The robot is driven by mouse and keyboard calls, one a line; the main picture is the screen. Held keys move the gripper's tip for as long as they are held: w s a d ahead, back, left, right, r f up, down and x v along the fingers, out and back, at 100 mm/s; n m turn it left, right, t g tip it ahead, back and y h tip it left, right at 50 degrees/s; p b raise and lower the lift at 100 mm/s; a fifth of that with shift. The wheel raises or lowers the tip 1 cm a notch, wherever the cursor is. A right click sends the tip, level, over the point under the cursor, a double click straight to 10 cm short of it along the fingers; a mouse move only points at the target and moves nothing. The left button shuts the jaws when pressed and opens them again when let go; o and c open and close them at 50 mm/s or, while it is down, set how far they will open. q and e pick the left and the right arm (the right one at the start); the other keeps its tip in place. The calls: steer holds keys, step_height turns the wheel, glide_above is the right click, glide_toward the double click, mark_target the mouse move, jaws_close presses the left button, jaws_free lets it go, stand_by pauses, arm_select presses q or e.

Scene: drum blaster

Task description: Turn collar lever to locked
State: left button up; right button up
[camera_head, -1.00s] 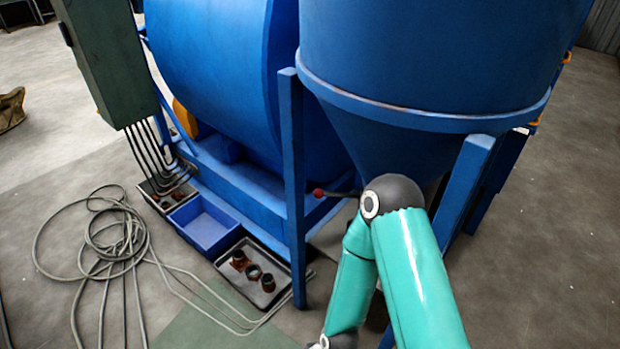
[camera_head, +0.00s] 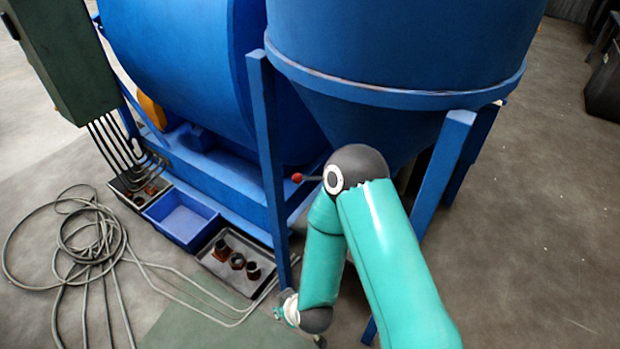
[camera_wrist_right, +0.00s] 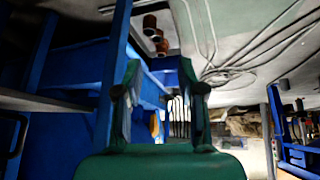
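The collar lever is a dark rod with a red knob (camera_head: 297,177), pointing left below the blue hopper cone (camera_head: 365,130) in the head view. Its other end and the collar are hidden behind my right arm's elbow. My right arm enters from the bottom right and bends down; its wrist shows near the bottom of the head view, left of the hopper's right leg and below the knob. In the right wrist view my right gripper (camera_wrist_right: 160,90) has two fingers apart with nothing between them. The lever is not clear there. My left gripper is not in view.
Blue hopper legs (camera_head: 268,165) and (camera_head: 440,180) flank my right arm. A blue drum (camera_head: 185,70) stands behind. A blue bin (camera_head: 180,220) and a grey tray (camera_head: 215,268) of brown parts lie on the floor, with loose cables (camera_head: 75,245) at left. Floor at right is clear.

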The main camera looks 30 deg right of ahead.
steer(key=w+d+r+n+t+h, duration=0.35)
steer(key=d+r+h, duration=0.2)
steer(key=r, duration=0.45)
steer(key=w+d+r+n+t+h, duration=0.35)
steer(key=d+r+n+h, duration=0.2)
steer(key=r, duration=0.45)
steer(key=shift+m, duration=0.3)
steer(key=b+x, duration=0.2)
steer(key=x, duration=1.2)
steer(key=shift+w+d, duration=0.15)
steer(key=shift+w, duration=0.1)
jaws_close()
